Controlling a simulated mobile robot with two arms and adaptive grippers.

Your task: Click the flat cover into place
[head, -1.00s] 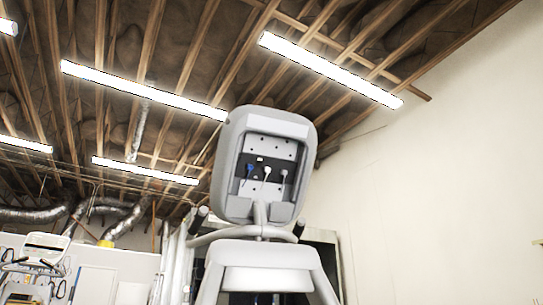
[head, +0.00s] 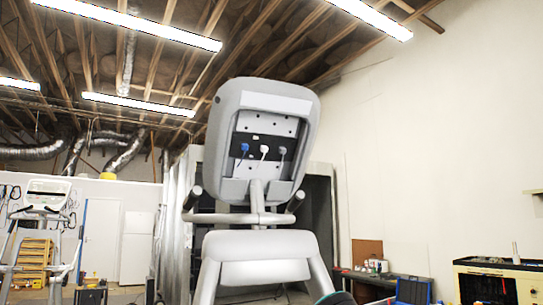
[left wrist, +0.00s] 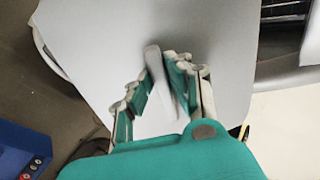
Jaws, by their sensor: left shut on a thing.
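The grey elliptical console (head: 228,140) stands ahead in the head view, its back open. Inside the opening is a dark strip with a blue plug (head: 244,148), a white plug (head: 264,150) and a grey plug (head: 282,152), each with a cable. In the left wrist view a large flat light-grey panel, seemingly the flat cover (left wrist: 95,45), fills the middle. My left gripper (left wrist: 155,82), with teal fingers, is shut on a narrow grey ridge of it. The grip is partly blurred.
The elliptical's handlebar (head: 225,218) and grey lower housing (head: 256,245) stand below the console. Another machine (head: 45,205) is at the far left. A workbench (head: 497,268) stands at right. A blue case (left wrist: 22,148) lies low in the left wrist view.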

